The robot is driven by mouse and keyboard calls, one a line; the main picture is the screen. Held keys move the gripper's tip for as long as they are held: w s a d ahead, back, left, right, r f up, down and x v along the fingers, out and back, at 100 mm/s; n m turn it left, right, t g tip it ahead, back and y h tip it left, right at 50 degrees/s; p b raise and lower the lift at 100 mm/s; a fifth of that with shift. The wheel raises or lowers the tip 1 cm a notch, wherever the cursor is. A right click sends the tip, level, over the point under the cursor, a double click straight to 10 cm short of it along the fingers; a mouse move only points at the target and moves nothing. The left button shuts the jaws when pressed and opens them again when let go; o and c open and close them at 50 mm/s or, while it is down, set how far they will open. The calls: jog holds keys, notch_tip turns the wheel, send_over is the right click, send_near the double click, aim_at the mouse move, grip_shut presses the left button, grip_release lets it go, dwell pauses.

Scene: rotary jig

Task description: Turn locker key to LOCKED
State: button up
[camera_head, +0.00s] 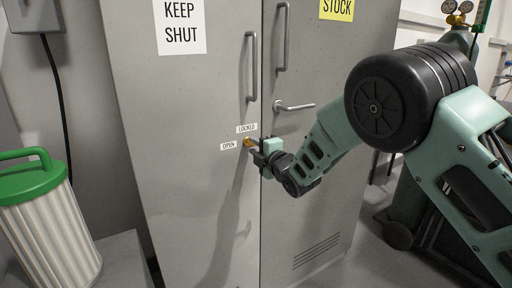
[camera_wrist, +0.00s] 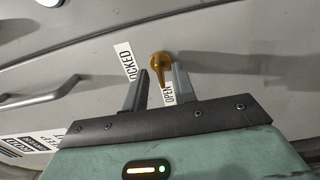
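The locker key (camera_head: 247,143) is a small brass piece on the left door of the grey locker. A LOCKED label (camera_head: 247,128) sits above it and an OPEN label (camera_head: 229,146) to its left. In the wrist view the key (camera_wrist: 159,66) has a round head and a narrow tail pointing down toward the OPEN label (camera_wrist: 168,93); the LOCKED label (camera_wrist: 125,61) is to the left. My gripper (camera_head: 256,150) is at the key. In the wrist view my gripper (camera_wrist: 160,84) is open, with the key's tail between its fingertips and visible gaps beside it.
A lever handle (camera_head: 294,106) and two vertical pull handles, left (camera_head: 251,67) and right (camera_head: 282,37), stick out from the locker doors. A white ribbed canister with a green lid (camera_head: 30,180) stands at left. A gas cylinder with gauges (camera_head: 458,20) is at right.

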grip_shut()
jog(key=shift+f+m+b, duration=0.15)
jog(key=shift+m+b, duration=0.25)
jog(key=shift+b, duration=0.1)
jog(key=m+b, duration=0.9)
jog(key=m, duration=0.3)
jog(key=m+b, duration=0.2)
jog(key=m, duration=0.3)
dwell(0.5)
